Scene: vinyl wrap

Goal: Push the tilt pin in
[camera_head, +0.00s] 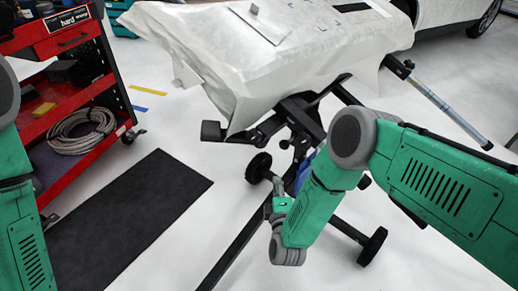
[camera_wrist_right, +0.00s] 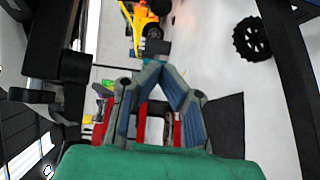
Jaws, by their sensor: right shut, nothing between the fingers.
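A black tilting stand (camera_head: 300,115) carries a panel wrapped in white sheeting (camera_head: 265,60) in the head view. I cannot make out the tilt pin itself with certainty. My right gripper (camera_wrist_right: 165,68) is shut and empty, its fingertips together in the middle of the right wrist view. In the head view my right arm reaches down in front of the stand's lower part, and the fingertips are hard to make out. Black stand parts (camera_wrist_right: 45,60) fill the left side of the right wrist view, beside the gripper and apart from it. My left gripper is out of view.
A red tool cart (camera_head: 75,90) with a coiled hose (camera_head: 82,135) stands at the left. A black mat (camera_head: 130,215) lies on the white floor. The stand's wheels (camera_head: 372,247) and legs spread below my right arm. A white car (camera_head: 450,12) is at the back right.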

